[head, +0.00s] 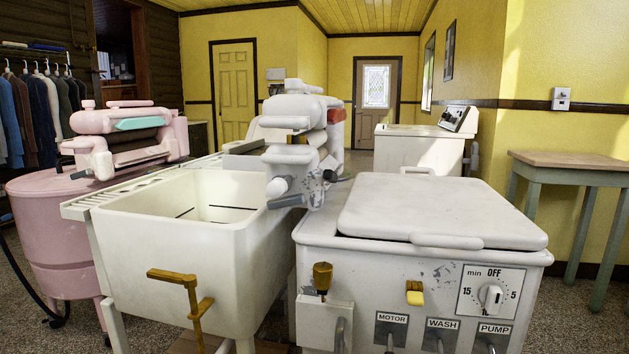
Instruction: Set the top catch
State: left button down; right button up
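A white wringer (295,125) stands between the white tub and the white washer, with rounded parts stacked on top and rollers lower down. A red part (336,115) shows at its upper right. I cannot tell which part of it is the top catch, or whether that catch is set. The white washer (420,280) fills the front right, with its lid (435,208) down. A brass-coloured knob (322,276) and a brass and yellow latch-like part (414,293) are on its front. Neither of my grippers shows in the head view.
A white tub (180,245) with a brass lever (185,290) stands at the front left. Behind it is a pink washer (62,235) with a pink wringer (125,138). A wooden-topped table (575,160) is at right. Another white washer (420,148) stands farther back.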

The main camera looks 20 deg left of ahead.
aim_at(328, 175)
jog(key=i+l+u, duration=0.2)
jog(key=u, duration=0.15)
jog(key=i+l+u, duration=0.1)
jog(key=l+u, duration=0.15)
jog(key=u, duration=0.15)
